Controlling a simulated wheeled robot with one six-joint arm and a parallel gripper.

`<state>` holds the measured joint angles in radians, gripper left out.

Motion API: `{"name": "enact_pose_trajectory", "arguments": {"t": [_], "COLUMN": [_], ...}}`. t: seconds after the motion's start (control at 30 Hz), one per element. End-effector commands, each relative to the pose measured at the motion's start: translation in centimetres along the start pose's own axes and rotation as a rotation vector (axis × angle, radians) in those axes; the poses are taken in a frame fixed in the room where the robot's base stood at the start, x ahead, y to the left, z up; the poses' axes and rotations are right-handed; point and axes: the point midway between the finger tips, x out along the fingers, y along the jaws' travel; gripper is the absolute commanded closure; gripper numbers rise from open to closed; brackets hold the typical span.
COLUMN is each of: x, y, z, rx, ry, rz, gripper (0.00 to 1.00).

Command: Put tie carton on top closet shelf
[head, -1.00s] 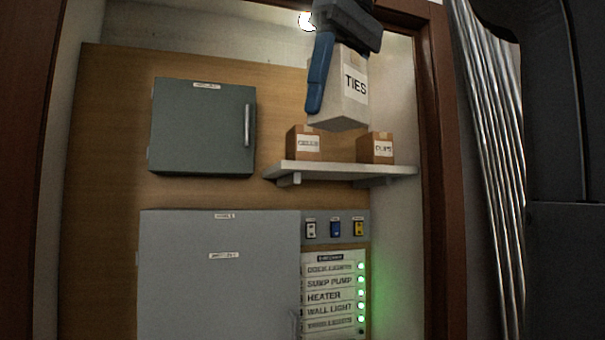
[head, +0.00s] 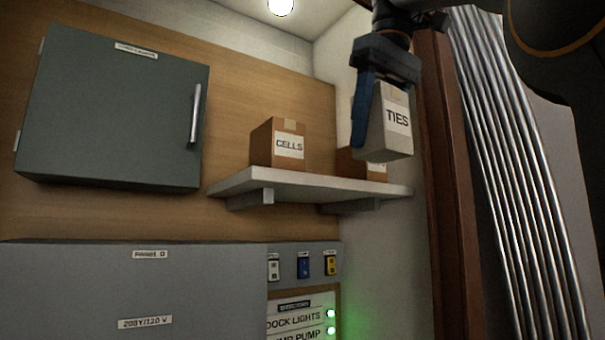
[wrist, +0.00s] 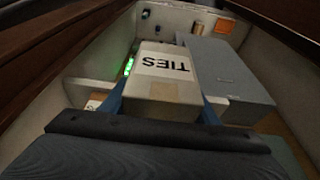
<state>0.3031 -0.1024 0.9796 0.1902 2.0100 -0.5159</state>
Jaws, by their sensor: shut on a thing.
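The tie carton (head: 388,125) is a pale box labelled TIES. My gripper (head: 376,110) is shut on it and holds it in the air, slightly tilted, in front of the right part of the shelf. In the wrist view the carton (wrist: 166,75) sits between the blue fingers. The white closet shelf (head: 240,183) is on the back wall. A brown CELLS box (head: 275,140) stands on it left of the middle. A second brown box (head: 350,160) stands at the right, partly hidden behind the carton. In the head view, I cannot tell the gap between carton and shelf.
A green-grey wall cabinet (head: 110,110) is left of the shelf. A large grey panel (head: 100,290) and a switch strip (head: 303,265) are below. The brown door frame (head: 445,190) and metal conduits (head: 510,180) stand at the right. Bare shelf shows between the two boxes.

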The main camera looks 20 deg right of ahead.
Motion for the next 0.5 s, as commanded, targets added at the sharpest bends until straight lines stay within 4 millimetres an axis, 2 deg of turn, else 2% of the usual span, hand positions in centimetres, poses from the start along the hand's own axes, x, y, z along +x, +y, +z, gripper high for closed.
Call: {"name": "enact_pose_trajectory", "arguments": {"t": [0.03, 0.3, 0.5], "x": [0.6, 2.2, 2.8], "y": [0.1, 0.2, 0.1], "z": [-1.3, -7.2, -9.4], "rx": [-0.003, 0.003, 0.003], "ry": [-0.002, -0.001, 0.0], "rz": [-0.002, 0.001, 0.001], "gripper": [0.7, 0.7, 0.7]}}
